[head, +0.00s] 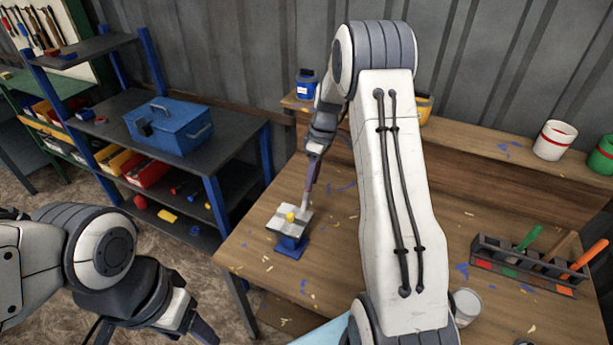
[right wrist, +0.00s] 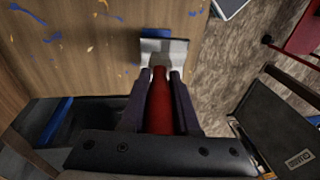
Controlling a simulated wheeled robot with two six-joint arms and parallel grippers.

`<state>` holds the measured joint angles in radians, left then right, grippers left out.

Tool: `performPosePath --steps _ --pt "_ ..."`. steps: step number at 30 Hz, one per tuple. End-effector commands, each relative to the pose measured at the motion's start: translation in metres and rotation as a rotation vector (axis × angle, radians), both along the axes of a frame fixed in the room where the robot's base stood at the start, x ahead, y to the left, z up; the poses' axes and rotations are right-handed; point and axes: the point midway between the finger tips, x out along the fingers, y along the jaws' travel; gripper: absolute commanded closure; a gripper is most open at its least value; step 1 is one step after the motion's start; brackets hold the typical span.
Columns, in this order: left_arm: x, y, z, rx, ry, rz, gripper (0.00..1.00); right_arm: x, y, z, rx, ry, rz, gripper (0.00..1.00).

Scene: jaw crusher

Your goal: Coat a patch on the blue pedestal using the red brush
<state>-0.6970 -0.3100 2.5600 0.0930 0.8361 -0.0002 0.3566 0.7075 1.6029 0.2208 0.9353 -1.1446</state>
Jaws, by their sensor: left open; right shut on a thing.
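The blue pedestal (head: 289,246) stands on the wooden bench near its left edge. My right gripper (head: 309,184) is just above the plate, shut on the red brush. In the right wrist view, the brush's red handle (right wrist: 160,105) is between the fingers and its head points at the plate (right wrist: 165,46). I cannot tell whether the tip touches it. My left gripper (head: 203,328) is open and empty, low at the left, off the bench.
A rack (head: 525,265) with green-handled and orange-handled tools stands at the bench's right. A grey cup (head: 466,303) is beside it. A red-banded white pot (head: 554,141) and a blue pot (head: 306,86) stand on the back ledge. A blue toolbox (head: 170,127) sits on the left shelf.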

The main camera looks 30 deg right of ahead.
Motion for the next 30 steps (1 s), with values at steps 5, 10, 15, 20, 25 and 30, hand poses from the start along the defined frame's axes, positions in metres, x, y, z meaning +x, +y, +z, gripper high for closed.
performPosePath --steps 5,10,15,20,25,30 --pt "0.0 0.0 0.001 0.0 0.0 0.0 0.37 0.0 0.0 0.001 0.0 0.0 0.0 1.0" --pt "0.0 0.0 0.001 0.0 0.0 0.0 0.37 0.0 0.001 0.0 0.0 0.0 0.0 1.0" --pt "0.0 0.0 -0.007 0.0 0.0 0.0 0.37 0.0 0.001 -0.01 0.0 0.001 0.0 1.0" --pt "0.0 0.0 -0.02 0.0 0.0 0.0 0.37 0.0 0.001 -0.029 0.001 0.002 -0.001 1.0" --pt "0.0 0.0 -0.025 0.0 0.0 0.0 0.37 0.001 0.001 -0.036 0.0 0.0 -0.001 1.0" --pt "0.0 0.0 -0.023 0.0 0.0 0.0 0.37 0.001 0.001 -0.035 0.0 0.0 0.0 1.0"
